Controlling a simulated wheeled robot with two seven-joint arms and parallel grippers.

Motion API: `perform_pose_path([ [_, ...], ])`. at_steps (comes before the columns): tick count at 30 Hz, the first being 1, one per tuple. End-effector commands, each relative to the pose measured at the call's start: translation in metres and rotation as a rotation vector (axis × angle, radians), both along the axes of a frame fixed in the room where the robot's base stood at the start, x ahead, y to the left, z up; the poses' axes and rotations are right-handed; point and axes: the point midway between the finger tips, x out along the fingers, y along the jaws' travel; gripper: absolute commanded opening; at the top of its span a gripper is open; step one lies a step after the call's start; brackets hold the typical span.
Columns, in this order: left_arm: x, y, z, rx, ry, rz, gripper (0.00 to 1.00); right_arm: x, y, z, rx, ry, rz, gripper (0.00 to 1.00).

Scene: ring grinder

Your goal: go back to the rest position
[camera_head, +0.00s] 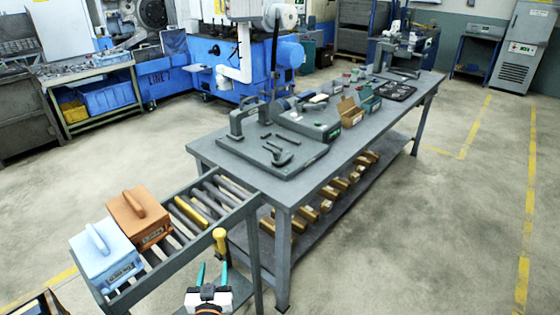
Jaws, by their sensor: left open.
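My left gripper (213,270) is at the bottom of the head view, left of centre. Its two teal fingers stand apart, with nothing seen between them. It is in front of the roller rack and left of the workbench's near leg. A yellow-handled item (219,240) stands just beyond the fingertips in the picture; whether it touches them I cannot tell. My right gripper does not show.
A roller rack (237,213) holds a light-blue handled box (102,255) and an orange-brown one (140,217). The grey workbench (262,191) bears tools, small boxes and a black tray (395,90). Wooden blocks lie on its lower shelf. Floor right of the bench is clear.

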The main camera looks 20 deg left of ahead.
Motion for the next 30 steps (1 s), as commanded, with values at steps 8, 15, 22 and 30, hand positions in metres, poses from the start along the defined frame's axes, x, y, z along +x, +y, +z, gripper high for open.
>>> perform_pose_path([
  [8,-0.008,-0.03,-0.062,-0.041,0.153,-0.092,0.47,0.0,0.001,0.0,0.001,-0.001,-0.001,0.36],
  [15,-0.081,-0.097,-0.211,-0.124,0.572,-0.294,0.47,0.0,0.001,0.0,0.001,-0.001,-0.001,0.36],
  [22,-0.214,-0.125,-0.323,-0.155,1.002,-0.421,0.47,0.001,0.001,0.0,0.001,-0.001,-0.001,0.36],
  [30,-0.365,-0.11,-0.382,-0.134,1.399,-0.475,0.47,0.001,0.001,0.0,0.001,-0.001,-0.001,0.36],
])
